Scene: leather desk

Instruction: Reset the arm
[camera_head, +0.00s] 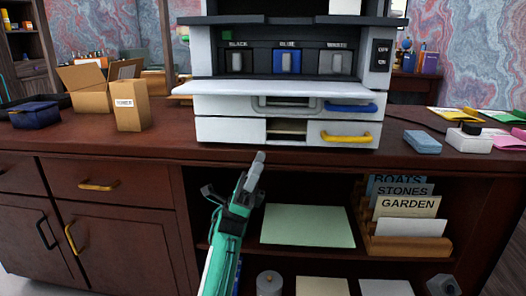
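My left arm comes up from the bottom centre, with a green and white forearm. My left gripper (254,172) points up and away, in front of the desk's front edge and below the printer's lower drawer. Its grey finger tip stands apart from any object as far as I can see. I see nothing held in it, but the gap between its fingers cannot be made out. My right gripper is not in view.
A white printer (210,131) with blue and yellow handles stands on the dark wooden desk (170,148). Cardboard boxes (131,115) stand at left, a blue block (422,142) at right. An open shelf below holds green paper (307,226) and labelled cards (408,205).

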